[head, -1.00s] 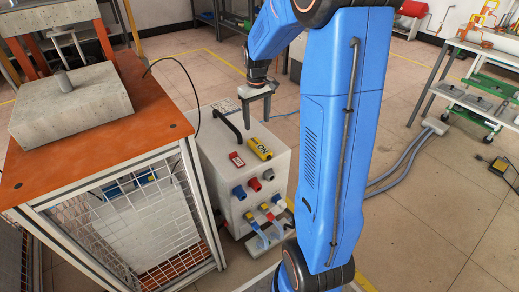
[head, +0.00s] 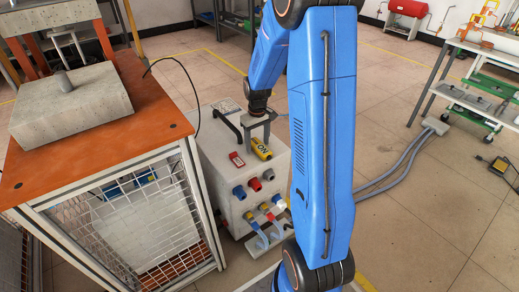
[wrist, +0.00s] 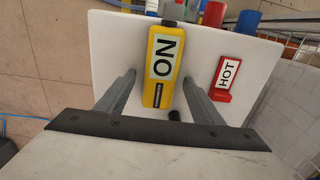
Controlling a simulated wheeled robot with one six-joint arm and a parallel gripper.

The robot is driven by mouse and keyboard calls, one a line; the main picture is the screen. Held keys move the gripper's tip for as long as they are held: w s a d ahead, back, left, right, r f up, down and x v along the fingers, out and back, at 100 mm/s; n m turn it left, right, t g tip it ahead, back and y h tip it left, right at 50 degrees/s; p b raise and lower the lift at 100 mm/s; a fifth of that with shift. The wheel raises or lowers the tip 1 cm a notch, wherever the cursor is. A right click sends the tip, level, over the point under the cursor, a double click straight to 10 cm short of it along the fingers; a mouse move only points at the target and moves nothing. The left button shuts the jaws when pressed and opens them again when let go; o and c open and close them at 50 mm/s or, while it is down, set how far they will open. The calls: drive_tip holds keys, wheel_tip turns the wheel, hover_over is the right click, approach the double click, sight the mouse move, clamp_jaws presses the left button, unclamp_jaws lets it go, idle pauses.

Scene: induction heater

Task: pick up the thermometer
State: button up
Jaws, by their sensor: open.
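A yellow block-like device (head: 261,148) with a white ON label lies on the top of the white cabinet; it appears to be the thermometer. In the wrist view the yellow device (wrist: 163,62) lies lengthwise between the two fingers of my gripper (wrist: 159,74). A gap shows on each side of it. In the head view my gripper (head: 256,139) points down just over the device, its fingers open and empty. Part of the device is hidden behind the fingers in the head view. I cannot tell the exact height of the fingertips above the cabinet.
An orange-topped bench (head: 150,135) with a concrete block stands close at left.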

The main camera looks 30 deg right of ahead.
drive_tip(key=shift+f, duration=0.25)
drive_tip(key=c, duration=1.2)
